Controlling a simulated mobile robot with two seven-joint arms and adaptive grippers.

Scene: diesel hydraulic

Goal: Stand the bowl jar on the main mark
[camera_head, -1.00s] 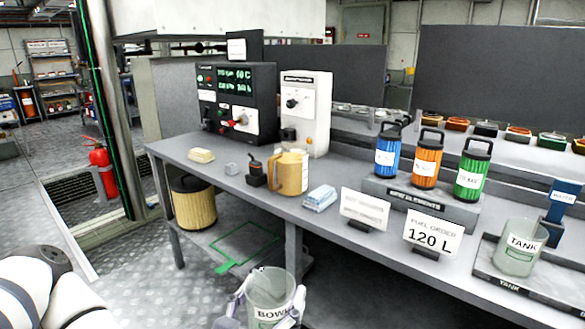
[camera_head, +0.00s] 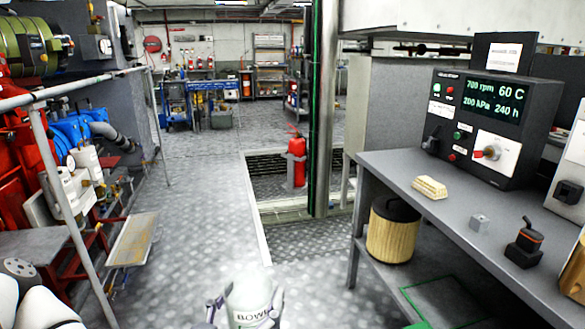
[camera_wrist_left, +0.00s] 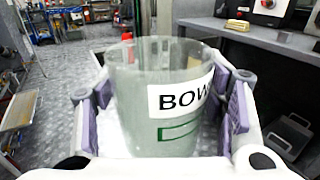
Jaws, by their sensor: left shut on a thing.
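The bowl jar (camera_head: 249,298) is a clear, pale-green open jar with a white "BOW..." label. It is held upright at the bottom of the head view and fills the middle of the left wrist view (camera_wrist_left: 150,95). My left gripper (camera_head: 246,308) is shut on it, with its purple-padded fingers (camera_wrist_left: 238,108) on either side. A green outlined rectangle (camera_head: 408,300) lies on the bench's lower shelf, partly cut off by the frame; I cannot read any name for it. My right gripper is not in view.
The grey bench (camera_head: 400,172) stands on the right, with a control panel (camera_head: 483,130), a yellow block (camera_head: 429,187) and a small black-and-orange device (camera_head: 524,245) on top. A tan filter (camera_head: 393,235) stands beneath. Railings (camera_head: 62,200) and machinery are left. The middle floor is clear.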

